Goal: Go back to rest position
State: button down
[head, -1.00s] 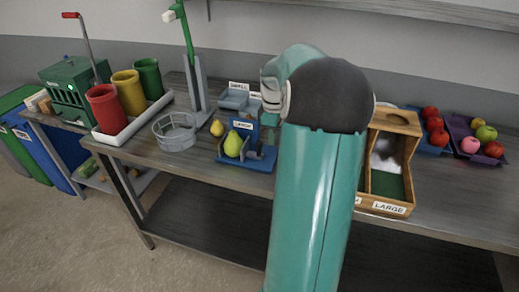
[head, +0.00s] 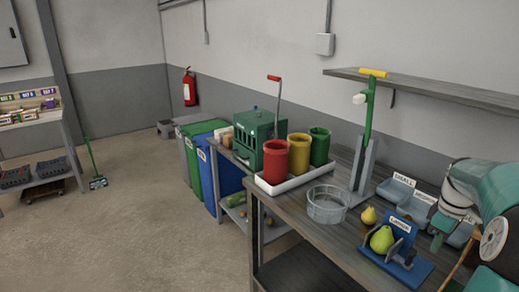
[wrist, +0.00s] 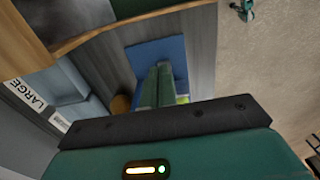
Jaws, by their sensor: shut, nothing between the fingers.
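My teal arm bends in from the right edge of the head view, over the right part of the workbench (head: 318,232). In the wrist view my gripper (wrist: 158,84) shows as two green fingers side by side, shut and empty. Beyond the fingers lies a blue stand (wrist: 150,52), with a sliver of yellow-green fruit partly hidden behind them. In the head view the blue stand (head: 422,270) holds a green pear (head: 382,240), and my arm is to its right.
A green-handled post (head: 367,140) rises behind. Grey trays (head: 396,190) are near my arm. Open floor (head: 150,230) lies left.

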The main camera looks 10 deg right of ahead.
jog(key=w+a+r+m+t+h, duration=0.1)
jog(key=a+r, duration=0.3)
jog(key=a, duration=0.8)
jog(key=a+r+m+t+h, duration=0.1)
jog(key=a+r, duration=0.3)
jog(key=a, duration=0.9)
jog(key=s+a+f+m+t+y, duration=0.1)
jog(key=s+a, duration=0.4)
jog(key=a, duration=0.3)
jog(key=s+a+f+m+t+y, duration=0.1)
jog(key=s+a+t, duration=0.1)
jog(key=s+a, duration=0.2)
jog(key=a, duration=0.3)
jog(key=shift+s+a+m+t, duration=0.3)
jog(key=shift+s+a, duration=0.1)
jog(key=shift+d, duration=0.15)
